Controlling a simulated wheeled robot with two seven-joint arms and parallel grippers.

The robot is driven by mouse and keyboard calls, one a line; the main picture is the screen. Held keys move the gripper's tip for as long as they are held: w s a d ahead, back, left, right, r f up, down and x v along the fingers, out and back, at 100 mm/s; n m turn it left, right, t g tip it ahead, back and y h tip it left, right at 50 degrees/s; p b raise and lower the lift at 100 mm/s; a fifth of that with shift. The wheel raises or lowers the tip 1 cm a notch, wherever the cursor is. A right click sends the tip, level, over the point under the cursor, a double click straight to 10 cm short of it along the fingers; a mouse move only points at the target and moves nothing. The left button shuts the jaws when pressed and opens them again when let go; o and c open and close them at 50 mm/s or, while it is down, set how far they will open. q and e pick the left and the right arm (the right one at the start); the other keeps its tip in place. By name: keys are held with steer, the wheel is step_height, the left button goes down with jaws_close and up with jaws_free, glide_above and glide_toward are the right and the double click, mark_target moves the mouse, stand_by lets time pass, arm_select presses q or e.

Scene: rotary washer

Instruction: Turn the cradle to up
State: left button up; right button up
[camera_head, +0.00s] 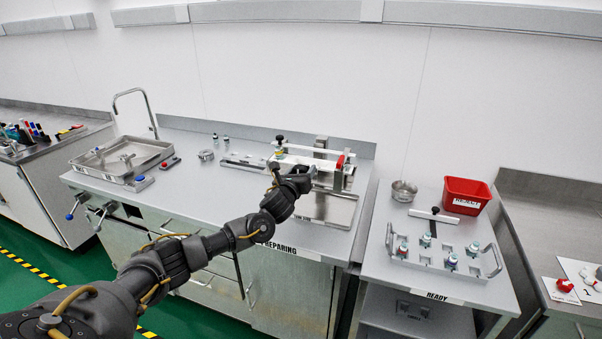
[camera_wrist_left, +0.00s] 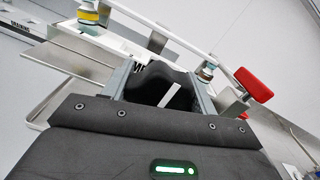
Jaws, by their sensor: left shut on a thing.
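The cradle (camera_head: 318,157) is a light frame on a stand at the back of the middle bench, with a red grip at its right end and a black knob at the left. In the left wrist view its white rail (camera_wrist_left: 160,28) runs slanting across the top, with the red grip (camera_wrist_left: 253,84) at the right. Bottles with coloured bands (camera_wrist_left: 94,12) sit at the rail. My left gripper (camera_head: 303,172) reaches in at the cradle's front and is shut on part of it; the fingers (camera_wrist_left: 163,78) hide the exact hold. My right gripper is out of view.
A metal tray (camera_head: 330,209) lies below the cradle on the bench marked PREPARING. A sink basin and tap (camera_head: 140,100) are to the left. On the READY table at right stand a rack of bottles (camera_head: 420,258), a metal bowl (camera_head: 403,191) and a red bin (camera_head: 466,190).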

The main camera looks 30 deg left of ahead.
arm_select(q)
steer(key=shift+f, duration=0.15)
stand_by(0.3)
steer(key=o, duration=1.4)
steer(key=shift+s, duration=0.15)
steer(key=s+b, duration=0.1)
steer(key=s, duration=0.2)
steer(key=s+d+b, duration=0.1)
steer(key=s, duration=0.3)
steer(key=s+b, duration=0.1)
steer(key=s, duration=0.2)
steer(key=shift+s+d, duration=0.2)
steer(key=shift+d, duration=0.2)
